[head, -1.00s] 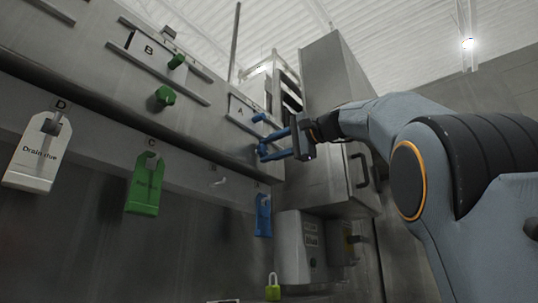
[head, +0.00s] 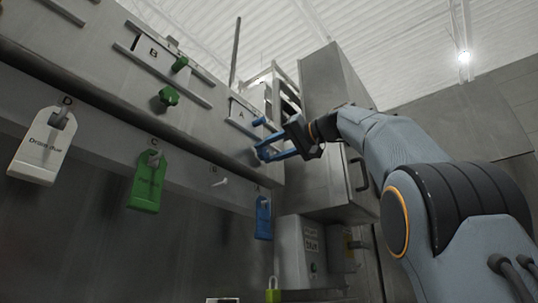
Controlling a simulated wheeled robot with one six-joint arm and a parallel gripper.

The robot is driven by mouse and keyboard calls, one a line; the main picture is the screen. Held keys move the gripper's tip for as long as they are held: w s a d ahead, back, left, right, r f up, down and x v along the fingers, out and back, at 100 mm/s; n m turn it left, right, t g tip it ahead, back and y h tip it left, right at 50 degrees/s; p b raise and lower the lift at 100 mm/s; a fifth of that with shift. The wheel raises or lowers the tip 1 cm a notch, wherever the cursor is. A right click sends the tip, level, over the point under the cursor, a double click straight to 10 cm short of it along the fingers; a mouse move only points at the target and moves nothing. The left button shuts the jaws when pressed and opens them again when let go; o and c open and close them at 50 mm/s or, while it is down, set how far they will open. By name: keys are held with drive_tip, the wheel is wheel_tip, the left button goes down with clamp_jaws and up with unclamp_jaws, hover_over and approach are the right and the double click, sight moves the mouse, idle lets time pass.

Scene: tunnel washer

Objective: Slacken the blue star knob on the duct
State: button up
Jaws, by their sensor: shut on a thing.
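The blue star knob (head: 262,153) is on the duct front below the plate marked A (head: 240,112), and is mostly hidden by my gripper. My gripper (head: 267,147) reaches in from the right with two blue fingers, one above the other. It is shut on the blue star knob, with its dark body tilted. A small blue handle (head: 259,121) sticks out just above, at plate A.
Green knobs (head: 169,97) sit by plate B (head: 155,53) to the left. White (head: 40,148), green (head: 147,182) and blue (head: 262,218) tags hang below on hooks. A grey cabinet (head: 335,120) stands close behind my gripper. A yellow-green padlock (head: 273,294) is at the bottom.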

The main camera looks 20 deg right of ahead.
drive_tip(key=n+b, duration=0.1)
drive_tip(key=n, duration=0.3)
drive_tip(key=shift+f, duration=0.15)
drive_tip(key=shift+a+n, duration=0.1)
drive_tip(key=shift+n, duration=2)
drive_tip(key=shift+b, duration=0.3)
drive_tip(key=o, duration=1)
drive_tip(key=shift+o, duration=0.2)
drive_tip(key=shift+s, duration=0.15)
drive_tip(key=b+v, duration=0.2)
drive_tip(key=v, duration=0.5)
drive_tip(key=shift+s+d, duration=0.25)
